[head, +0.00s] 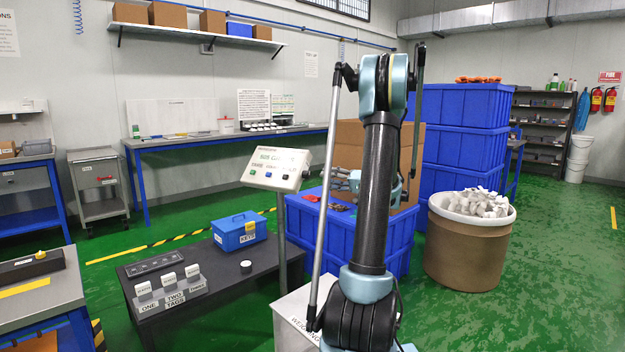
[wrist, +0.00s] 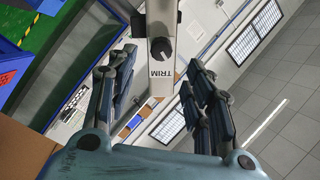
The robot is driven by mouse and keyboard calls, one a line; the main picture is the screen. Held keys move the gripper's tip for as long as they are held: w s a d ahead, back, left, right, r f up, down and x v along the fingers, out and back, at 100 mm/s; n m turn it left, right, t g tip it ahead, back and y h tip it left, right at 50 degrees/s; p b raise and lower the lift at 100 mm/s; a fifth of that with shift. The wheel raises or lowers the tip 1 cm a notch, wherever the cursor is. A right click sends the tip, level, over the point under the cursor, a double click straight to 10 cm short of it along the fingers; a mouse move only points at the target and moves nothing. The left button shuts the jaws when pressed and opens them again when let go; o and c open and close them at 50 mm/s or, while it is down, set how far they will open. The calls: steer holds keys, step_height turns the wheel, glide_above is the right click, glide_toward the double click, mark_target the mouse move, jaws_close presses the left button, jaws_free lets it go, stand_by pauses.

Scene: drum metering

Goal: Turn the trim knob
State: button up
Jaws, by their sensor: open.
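The trim knob (wrist: 160,48) is a small dark round knob on a narrow white face, with the word TRIM printed beside it. In the head view, the pale control box (head: 262,168) stands on a grey post, and a small dark knob (head: 305,174) shows on its right end. My gripper (head: 336,184) is just to the right of that end, pointing toward it. In the wrist view, my gripper (wrist: 160,72) is open and empty, with one finger on each side of the knob in the picture. I see no contact with the knob.
Stacked blue crates (head: 462,130) and a cardboard box (head: 350,150) stand behind my gripper. A low dark table (head: 215,290) with a blue toolbox (head: 239,232) is below left. A brown drum (head: 468,245) of pale pieces stands to the right. Green floor is open at far right.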

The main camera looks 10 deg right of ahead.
mark_target(309, 175)
steer(key=x, duration=0.9)
